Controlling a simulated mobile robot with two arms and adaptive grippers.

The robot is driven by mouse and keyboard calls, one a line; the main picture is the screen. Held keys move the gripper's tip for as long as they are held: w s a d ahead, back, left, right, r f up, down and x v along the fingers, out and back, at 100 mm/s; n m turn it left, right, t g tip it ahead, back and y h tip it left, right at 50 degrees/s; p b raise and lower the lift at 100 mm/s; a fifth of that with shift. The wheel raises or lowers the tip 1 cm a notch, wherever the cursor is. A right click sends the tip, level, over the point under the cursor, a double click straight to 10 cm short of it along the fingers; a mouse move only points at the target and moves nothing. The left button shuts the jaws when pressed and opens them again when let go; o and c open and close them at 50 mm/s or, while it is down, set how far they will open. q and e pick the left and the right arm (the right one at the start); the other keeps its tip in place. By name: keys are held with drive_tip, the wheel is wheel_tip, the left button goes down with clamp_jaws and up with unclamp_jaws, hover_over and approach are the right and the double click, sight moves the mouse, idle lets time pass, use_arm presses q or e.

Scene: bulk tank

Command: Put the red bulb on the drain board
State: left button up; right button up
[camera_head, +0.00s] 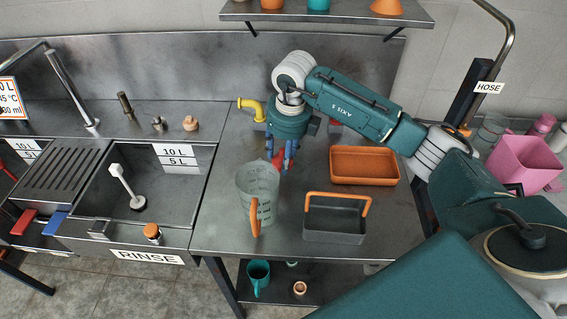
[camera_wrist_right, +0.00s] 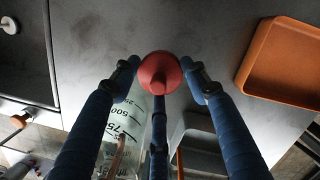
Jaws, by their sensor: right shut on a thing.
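The red bulb (camera_wrist_right: 160,73) is between the fingers of my right gripper (camera_wrist_right: 160,78) in the wrist view, and the gripper is shut on it. In the head view the right gripper (camera_head: 282,158) hangs over the steel counter, just behind the clear measuring jug (camera_head: 262,183); only a little red of the bulb (camera_head: 277,161) shows between the blue fingers. The drain board (camera_head: 62,172) is the ribbed steel surface at the left, beside the rinse basin. No bulb shows on its ribs. My left gripper is not in view.
The rinse basin (camera_head: 178,200), with a white-headed tool (camera_head: 127,187) in it, lies between the gripper and the drain board. An orange tray (camera_head: 364,178) and a grey orange-handled carrier (camera_head: 334,235) stand right of the jug. A shelf (camera_head: 335,14) hangs above; tall taps rise at left.

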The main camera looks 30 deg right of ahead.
wheel_tip(320, 180, down, 5)
drive_tip(key=shift+w+r+p, duration=0.1)
drive_tip(key=shift+r+p, duration=0.1)
drive_tip(key=shift+p, duration=0.25)
drive_tip(key=o, duration=0.9)
drive_tip(key=shift+f, duration=0.1)
drive_tip(key=shift+o, duration=0.2)
